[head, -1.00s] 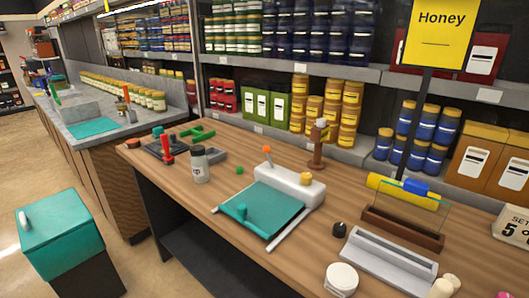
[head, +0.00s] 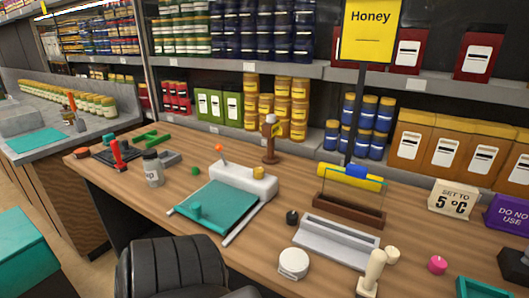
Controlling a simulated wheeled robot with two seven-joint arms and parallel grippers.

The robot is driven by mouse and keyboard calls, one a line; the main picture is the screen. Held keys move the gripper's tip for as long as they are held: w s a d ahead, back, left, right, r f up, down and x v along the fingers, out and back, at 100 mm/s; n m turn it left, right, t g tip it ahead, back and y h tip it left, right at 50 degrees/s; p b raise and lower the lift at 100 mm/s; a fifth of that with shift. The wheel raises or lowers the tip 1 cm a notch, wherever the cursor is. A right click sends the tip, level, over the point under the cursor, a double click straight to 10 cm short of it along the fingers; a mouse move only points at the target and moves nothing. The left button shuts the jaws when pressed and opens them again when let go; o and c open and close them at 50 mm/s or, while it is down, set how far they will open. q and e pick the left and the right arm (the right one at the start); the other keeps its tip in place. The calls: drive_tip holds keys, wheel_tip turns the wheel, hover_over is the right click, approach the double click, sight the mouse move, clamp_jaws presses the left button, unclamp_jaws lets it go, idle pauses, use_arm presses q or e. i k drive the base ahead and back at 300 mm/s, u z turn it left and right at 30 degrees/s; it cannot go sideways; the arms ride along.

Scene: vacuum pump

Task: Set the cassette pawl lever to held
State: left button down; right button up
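No gripper of mine shows clearly in the head view. No part is labelled as the cassette pawl lever, and I cannot tell for sure which one it is. A short lever with an orange ball (head: 219,148) stands up at the back left of a white block (head: 245,181). A teal plate with a knob (head: 215,208) lies in front of the block between two pale rails. A red upright handle (head: 118,154) stands on a dark fixture (head: 97,157) at the table's far left.
A black ribbed shape (head: 175,265) rises in front of the table edge. A grey-lidded jar (head: 152,168), grey channel (head: 335,242), white round tub (head: 294,263) and cream-handled stamp (head: 372,272) stand on the wooden table. A Honey sign (head: 371,30) rises behind. A teal-lidded bin (head: 28,252) stands left.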

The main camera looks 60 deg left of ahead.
sight(219, 147)
drive_tip(key=z, duration=0.05)
drive_tip(key=k, duration=1.05)
drive_tip(key=u, duration=1.45)
drive_tip(key=i, duration=0.4)
